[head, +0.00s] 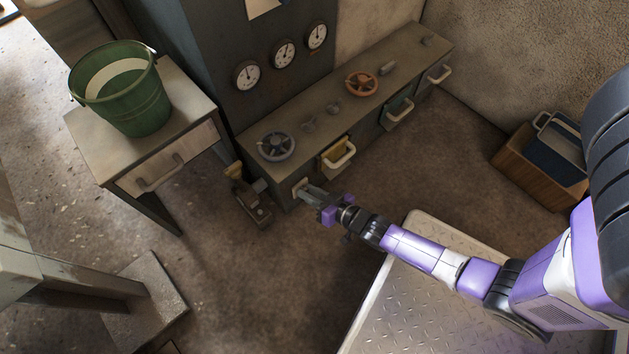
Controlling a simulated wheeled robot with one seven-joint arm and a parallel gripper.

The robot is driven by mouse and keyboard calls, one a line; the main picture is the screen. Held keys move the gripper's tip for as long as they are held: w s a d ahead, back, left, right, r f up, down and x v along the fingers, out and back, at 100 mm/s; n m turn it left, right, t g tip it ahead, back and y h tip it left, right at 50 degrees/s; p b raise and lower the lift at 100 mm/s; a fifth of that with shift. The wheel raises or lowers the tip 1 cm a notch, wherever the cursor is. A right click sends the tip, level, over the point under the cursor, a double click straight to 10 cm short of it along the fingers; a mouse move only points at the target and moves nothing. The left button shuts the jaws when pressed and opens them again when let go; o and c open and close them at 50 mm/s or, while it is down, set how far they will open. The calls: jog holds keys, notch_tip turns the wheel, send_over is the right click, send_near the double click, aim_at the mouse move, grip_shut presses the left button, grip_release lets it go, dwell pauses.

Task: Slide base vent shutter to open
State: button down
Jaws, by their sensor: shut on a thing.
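My gripper (307,190) is at the front face of the low grey console (320,103), near its left end. It is shut on a small pale handle (298,184) low on that face, which I take to be the base vent shutter's. The gripper's fingers partly hide the handle. The shutter panel itself is too small and covered to tell how far it stands open.
Several drawers with pale handles line the console front, one with a yellowish front (337,158). A blue-grey handwheel (276,146) and an orange handwheel (361,84) sit on top. A small table (185,146) bears a green bucket (140,105). A wooden crate (520,172) stands right.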

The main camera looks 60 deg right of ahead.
jog(key=shift+s+f, duration=0.2)
jog(key=shift+f, duration=0.2)
jog(key=c, duration=1.4)
grip_release()
jog(key=shift+o, duration=0.8)
jog(key=shift+w+r, duration=0.15)
jog(key=p+v, duration=0.3)
jog(key=v, duration=0.4)
jog(key=shift+s, duration=0.4)
jog(key=shift+r, duration=0.2)
